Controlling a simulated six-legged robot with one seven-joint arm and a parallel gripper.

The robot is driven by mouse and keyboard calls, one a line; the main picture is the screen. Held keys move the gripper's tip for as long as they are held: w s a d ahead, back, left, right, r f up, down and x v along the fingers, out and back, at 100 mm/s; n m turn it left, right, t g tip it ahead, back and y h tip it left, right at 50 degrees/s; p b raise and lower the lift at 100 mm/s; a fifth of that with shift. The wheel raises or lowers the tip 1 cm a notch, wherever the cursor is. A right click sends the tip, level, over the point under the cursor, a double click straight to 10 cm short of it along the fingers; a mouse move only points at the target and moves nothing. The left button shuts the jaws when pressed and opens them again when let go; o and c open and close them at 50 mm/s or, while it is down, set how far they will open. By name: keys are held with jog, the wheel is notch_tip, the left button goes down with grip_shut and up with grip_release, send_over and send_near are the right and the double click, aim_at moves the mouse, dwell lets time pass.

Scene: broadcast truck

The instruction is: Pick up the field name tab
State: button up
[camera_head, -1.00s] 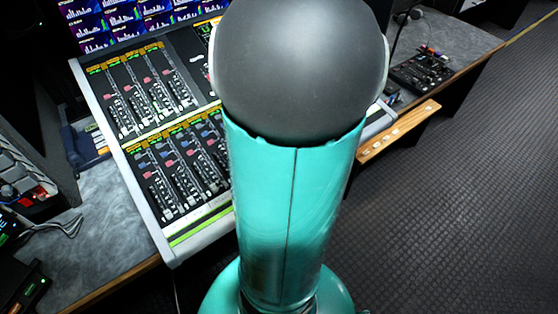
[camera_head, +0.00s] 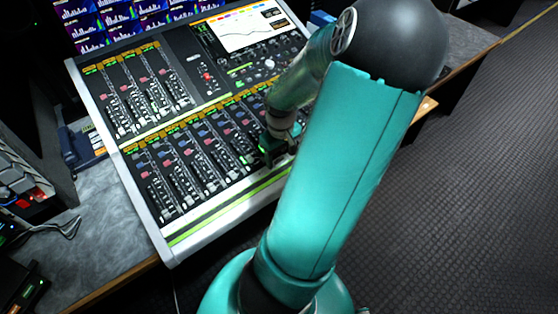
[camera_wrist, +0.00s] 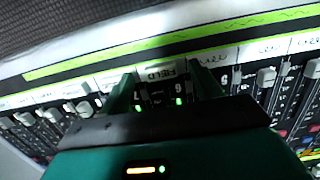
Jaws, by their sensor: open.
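The field name tab (camera_wrist: 160,72) is a small pale tab with the printed word FIELD. In the wrist view it lies at the mixing console's front edge, just past the fader channels. My gripper (camera_wrist: 163,84) is open, with one green finger on each side of the tab and nothing clearly held. Whether the fingers touch it or hover above it, I cannot tell. In the head view my gripper (camera_head: 280,146) is low over the console's lower fader bank, and I cannot make out the tab there.
The mixing console (camera_head: 160,232) has raised faders around my gripper. Other handwritten labels (camera_wrist: 262,49) flank the tab, with a lime green strip (camera_wrist: 110,62) beyond. Grey desk (camera_head: 90,245) lies left, dark floor (camera_head: 470,200) right.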

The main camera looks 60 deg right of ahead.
jog(key=shift+f, duration=0.75)
jog(key=c, duration=1)
jog(key=shift+c, duration=0.2)
jog(key=shift+r, duration=0.15)
